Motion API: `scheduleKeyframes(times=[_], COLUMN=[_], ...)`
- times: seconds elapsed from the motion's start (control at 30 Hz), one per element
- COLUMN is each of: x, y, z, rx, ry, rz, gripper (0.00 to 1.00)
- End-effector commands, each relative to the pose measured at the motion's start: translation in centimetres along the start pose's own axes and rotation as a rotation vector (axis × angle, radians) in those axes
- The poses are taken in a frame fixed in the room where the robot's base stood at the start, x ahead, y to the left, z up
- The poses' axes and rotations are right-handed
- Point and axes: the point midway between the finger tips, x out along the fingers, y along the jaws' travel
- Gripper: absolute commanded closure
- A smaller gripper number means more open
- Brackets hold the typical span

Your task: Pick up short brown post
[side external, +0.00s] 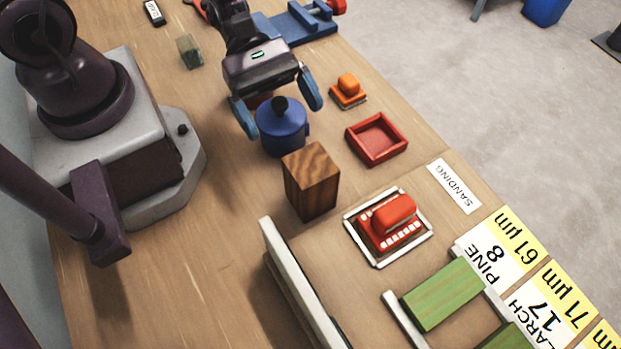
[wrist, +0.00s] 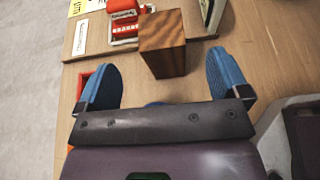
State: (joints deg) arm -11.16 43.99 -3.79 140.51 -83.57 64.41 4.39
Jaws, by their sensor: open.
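The short brown post (side external: 311,182) is an upright dark-grained wooden block on the table, in front of the blue pot. My gripper (side external: 281,118) is open and empty, with blue fingers spread above and around the blue pot (side external: 281,128) in the side view. The post stands apart from the fingers. In the wrist view the post (wrist: 162,45) shows beyond the gripper (wrist: 163,80), between the directions of the two fingertips. The pot is mostly hidden there behind the gripper body.
A red tray (side external: 377,139) and an orange block (side external: 348,90) lie to the right. A red sander (side external: 389,219) sits on a framed plate beside the post. A pale raised rail (side external: 297,283) stands near the post. Table left of the post is clear.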

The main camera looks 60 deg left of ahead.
Motion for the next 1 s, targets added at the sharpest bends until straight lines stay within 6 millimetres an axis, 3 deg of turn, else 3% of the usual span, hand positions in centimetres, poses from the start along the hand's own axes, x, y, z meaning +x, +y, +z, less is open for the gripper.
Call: scheduleKeyframes(times=[0.1,0.37,0.63,0.97,1.0], x=[2.2,4.2,8.1,8.8,8.8], y=[-0.1,-0.1,-0.1,-0.1,-0.1], z=[0.0,0.0,0.0,0.0,0.0], rx=[0.0,0.001,0.002,0.002,0.002], ry=[0.0,0.001,0.001,0.002,0.002], rz=[-0.006,-0.003,-0.005,-0.002,-0.002], gripper=[0.06,0.06,0.06,0.06,0.16])
